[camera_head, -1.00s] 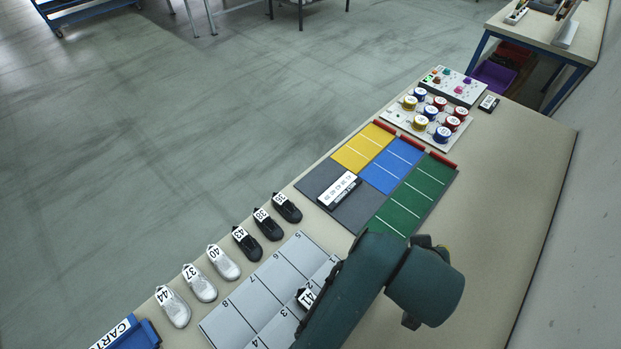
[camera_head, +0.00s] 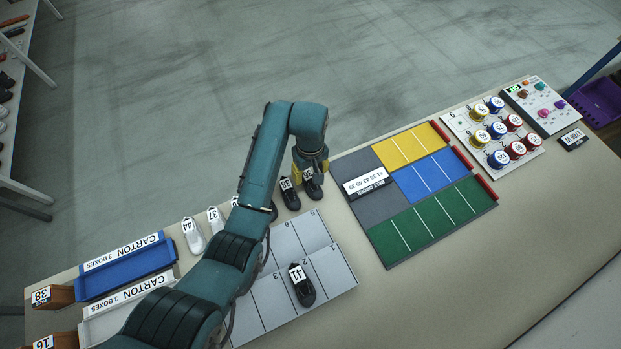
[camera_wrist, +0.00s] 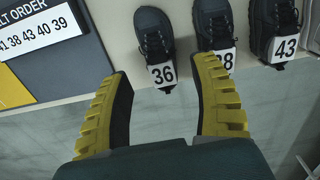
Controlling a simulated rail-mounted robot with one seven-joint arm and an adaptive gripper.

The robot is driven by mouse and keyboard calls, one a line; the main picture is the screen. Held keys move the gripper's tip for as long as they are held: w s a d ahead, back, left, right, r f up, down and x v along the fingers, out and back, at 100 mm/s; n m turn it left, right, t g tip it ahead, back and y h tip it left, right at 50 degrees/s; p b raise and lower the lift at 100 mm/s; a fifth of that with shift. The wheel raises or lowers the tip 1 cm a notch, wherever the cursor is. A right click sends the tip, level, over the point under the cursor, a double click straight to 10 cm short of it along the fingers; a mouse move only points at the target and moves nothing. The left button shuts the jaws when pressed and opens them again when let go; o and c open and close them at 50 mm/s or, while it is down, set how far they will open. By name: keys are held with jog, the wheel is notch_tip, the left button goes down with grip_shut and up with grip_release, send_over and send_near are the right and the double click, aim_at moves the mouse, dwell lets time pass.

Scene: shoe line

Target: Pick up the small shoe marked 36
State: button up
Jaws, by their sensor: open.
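The small dark shoe marked 36 (camera_head: 312,188) stands at the right end of the shoe row, partly hidden by my gripper (camera_head: 311,168). In the wrist view, shoe 36 (camera_wrist: 152,30) shows upper and white tag, lying ahead of and roughly between the open fingertips of my gripper (camera_wrist: 161,68). Nothing is held. The right finger comes close to the tag of the neighbouring dark shoe 38 (camera_wrist: 213,28); contact cannot be told.
Dark shoe 43 (camera_wrist: 275,28) stands beyond 38. White shoes, including 44 (camera_head: 194,238), continue the row. Dark shoe 41 (camera_head: 303,288) lies on the grey numbered mat (camera_head: 335,265). A belt-order sign (camera_wrist: 38,27) is left in the wrist view. Floor lies past the table edge.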

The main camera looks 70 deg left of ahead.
aim_at(311, 184)
jog(key=f, duration=0.2)
jog(key=f+b, duration=0.1)
jog(key=f, duration=0.3)
jog(key=shift+w+d+f, duration=0.1)
jog(key=shift+d+f, duration=0.15)
jog(key=shift+f, duration=0.05)
jog(key=c, duration=1)
